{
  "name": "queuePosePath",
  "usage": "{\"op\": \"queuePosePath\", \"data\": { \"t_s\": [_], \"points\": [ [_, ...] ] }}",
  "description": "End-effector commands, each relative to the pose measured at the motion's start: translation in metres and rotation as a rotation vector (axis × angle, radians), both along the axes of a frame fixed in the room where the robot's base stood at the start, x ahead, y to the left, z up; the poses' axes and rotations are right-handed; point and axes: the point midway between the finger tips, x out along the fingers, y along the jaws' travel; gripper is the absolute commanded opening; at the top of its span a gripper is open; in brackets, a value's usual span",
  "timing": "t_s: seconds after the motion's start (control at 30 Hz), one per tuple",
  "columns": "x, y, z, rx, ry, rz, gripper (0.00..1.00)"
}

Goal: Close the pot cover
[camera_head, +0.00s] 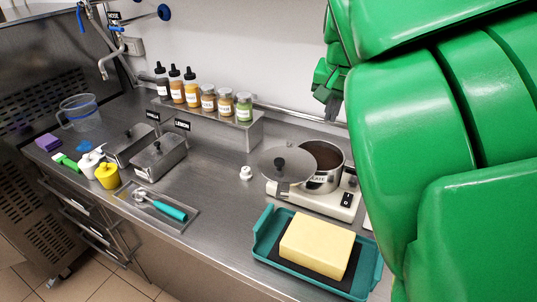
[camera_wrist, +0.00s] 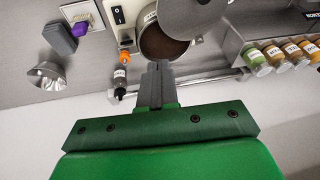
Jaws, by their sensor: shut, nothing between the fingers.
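The steel pot (camera_head: 334,172) stands on a white hot plate (camera_head: 310,201) at the right of the counter, with a brown inside. Its round metal cover (camera_head: 298,157) with a black knob extends off the pot's left side and leaves much of the mouth open. In the wrist view the open pot (camera_wrist: 164,47) is just beyond my fingertips, and the cover (camera_wrist: 172,14) is at its upper right. My gripper (camera_wrist: 158,72) is shut and empty. In the head view my gripper (camera_head: 329,104) is above and behind the pot, near the wall, apart from the cover.
A teal tray (camera_head: 263,245) with a yellow block stands in front of the hot plate. A shelf (camera_head: 249,131) with several bottles and jars runs along the wall to the left. A small white item (camera_head: 246,173) is left of the cover. My green arm blocks the right side.

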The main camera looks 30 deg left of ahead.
Motion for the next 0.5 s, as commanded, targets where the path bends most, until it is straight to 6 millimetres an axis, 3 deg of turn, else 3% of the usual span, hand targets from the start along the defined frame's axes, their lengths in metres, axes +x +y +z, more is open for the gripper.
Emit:
{"op": "queuePosePath", "data": {
  "t_s": [0.03, 0.3, 0.4, 0.5],
  "points": [
    [-0.004, 0.023, -0.008, -0.062, -0.01, 0.026, 0.0],
    [-0.048, 0.137, -0.046, -0.352, -0.126, 0.134, 0.0],
    [-0.07, 0.17, -0.057, -0.421, -0.179, 0.169, 0.0],
    [-0.086, 0.191, -0.067, -0.463, -0.214, 0.191, 0.0]
  ]
}}
